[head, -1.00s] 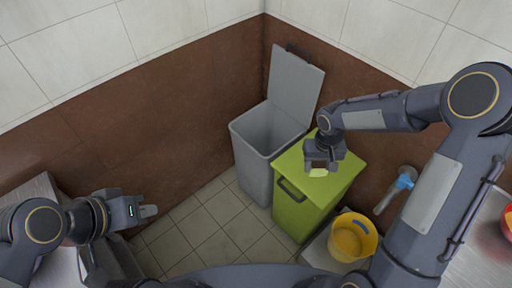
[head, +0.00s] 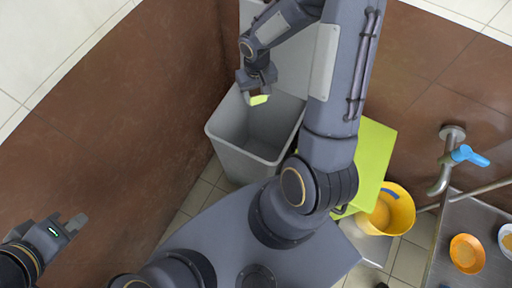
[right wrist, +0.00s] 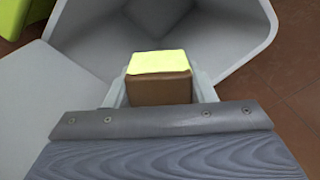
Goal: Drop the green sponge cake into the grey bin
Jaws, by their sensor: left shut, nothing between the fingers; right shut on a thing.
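The green sponge cake (head: 259,100) has a yellow-green top and, in the right wrist view (right wrist: 158,78), a brown side. My right gripper (head: 257,94) is shut on it and holds it above the open mouth of the grey bin (head: 240,160). In the right wrist view the bin's grey inside (right wrist: 215,60) opens beyond the cake. The bin's lid (head: 303,62) stands open behind, partly hidden by my right arm. My left gripper (head: 74,226) is shut and empty at the lower left, away from the bin.
A lime-green bin (head: 372,160) stands right of the grey bin, partly behind my arm. A yellow bucket (head: 392,210) is beside it. A tap with a blue handle (head: 468,155) and a metal counter (head: 462,215) with bowls are at the right. Brown tiled walls stand behind.

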